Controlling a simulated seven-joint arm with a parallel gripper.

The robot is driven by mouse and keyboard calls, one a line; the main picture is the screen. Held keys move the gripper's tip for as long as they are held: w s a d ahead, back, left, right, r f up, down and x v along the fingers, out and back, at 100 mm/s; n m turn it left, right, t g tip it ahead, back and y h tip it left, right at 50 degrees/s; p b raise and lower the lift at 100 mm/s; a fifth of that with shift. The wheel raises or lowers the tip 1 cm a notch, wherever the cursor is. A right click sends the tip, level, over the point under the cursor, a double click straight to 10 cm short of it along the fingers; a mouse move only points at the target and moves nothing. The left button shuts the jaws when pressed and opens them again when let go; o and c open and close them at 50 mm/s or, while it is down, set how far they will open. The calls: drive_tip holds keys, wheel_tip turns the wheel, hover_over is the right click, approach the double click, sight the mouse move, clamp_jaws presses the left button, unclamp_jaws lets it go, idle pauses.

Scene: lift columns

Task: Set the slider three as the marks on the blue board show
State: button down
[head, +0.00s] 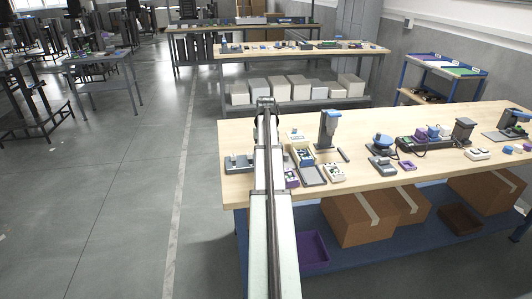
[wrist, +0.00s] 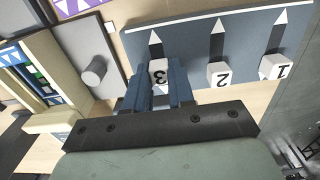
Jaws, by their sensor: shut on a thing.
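The blue board (wrist: 188,52) fills the upper middle of the wrist view. It has three dark tracks with pale pointed tips at their far ends, and a thin white line along its far edge. White blocks numbered 3 (wrist: 160,73), 2 (wrist: 219,74) and 1 (wrist: 275,67) sit on the tracks. My gripper (wrist: 161,90) has its two blue fingers on either side of slider three and is shut on it. The fingers hide part of this block and the near end of its track. In the head view my arm hides the gripper's work area.
Left of the board in the wrist view lie a grey plate with a round knob (wrist: 94,71) and a tan tray (wrist: 60,122) with coloured pieces. In the head view the wooden table (head: 420,178) carries several devices to the right, including a blue-topped stand (head: 328,130).

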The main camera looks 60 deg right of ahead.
drive_tip(key=shift+s+a, duration=0.7)
drive_tip(key=shift+a, duration=0.05)
drive_tip(key=c, duration=1)
unclamp_jaws()
drive_tip(key=shift+o, duration=0.2)
drive_tip(key=shift+r, duration=0.1)
wheel_tip(320, 180, up, 14)
drive_tip(key=shift+f, duration=0.2)
